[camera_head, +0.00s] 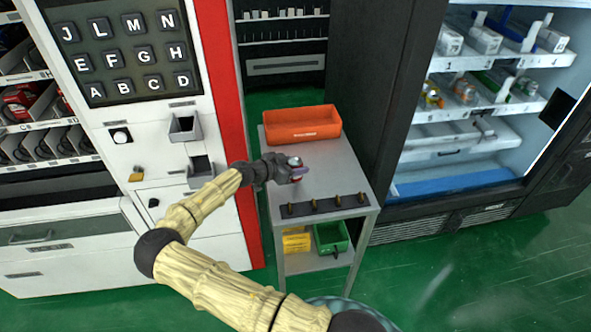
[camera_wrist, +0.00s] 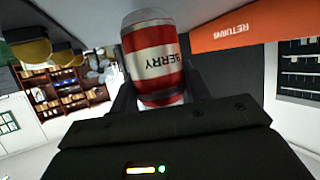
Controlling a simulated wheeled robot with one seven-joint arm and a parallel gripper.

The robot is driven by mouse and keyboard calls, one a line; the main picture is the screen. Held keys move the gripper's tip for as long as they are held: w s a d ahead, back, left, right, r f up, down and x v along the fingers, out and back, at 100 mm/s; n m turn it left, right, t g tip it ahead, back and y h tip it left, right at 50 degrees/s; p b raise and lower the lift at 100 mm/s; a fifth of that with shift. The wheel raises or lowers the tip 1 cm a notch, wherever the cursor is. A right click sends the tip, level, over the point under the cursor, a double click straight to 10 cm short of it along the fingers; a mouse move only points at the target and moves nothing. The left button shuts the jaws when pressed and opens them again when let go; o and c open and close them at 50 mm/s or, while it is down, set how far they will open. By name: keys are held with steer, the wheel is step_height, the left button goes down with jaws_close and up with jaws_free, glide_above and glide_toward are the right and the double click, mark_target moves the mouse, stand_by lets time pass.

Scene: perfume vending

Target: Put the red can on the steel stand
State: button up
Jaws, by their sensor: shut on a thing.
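The red can (camera_wrist: 154,60) has a white label reading "BERRY" and sits between the fingers of my gripper (camera_wrist: 160,95) in the wrist view. In the head view my gripper (camera_head: 285,172) is shut on the red can (camera_head: 296,163), which is small and partly hidden by the fingers. The can is at the left part of the steel stand's (camera_head: 345,178) grey top. I cannot tell whether its base touches the top.
An orange bin (camera_head: 302,124) stands at the back of the top; its "RETURNS" label shows in the wrist view (camera_wrist: 262,24). A vending machine (camera_head: 125,100) is left, an open fridge (camera_head: 480,100) right.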

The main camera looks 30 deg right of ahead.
step_height(320, 180, down, 2)
steer(key=shift+f, duration=0.15)
steer(key=o, duration=1.1)
steer(key=shift+c, duration=0.2)
steer(key=b+v, duration=0.2)
steer(key=v, duration=1)
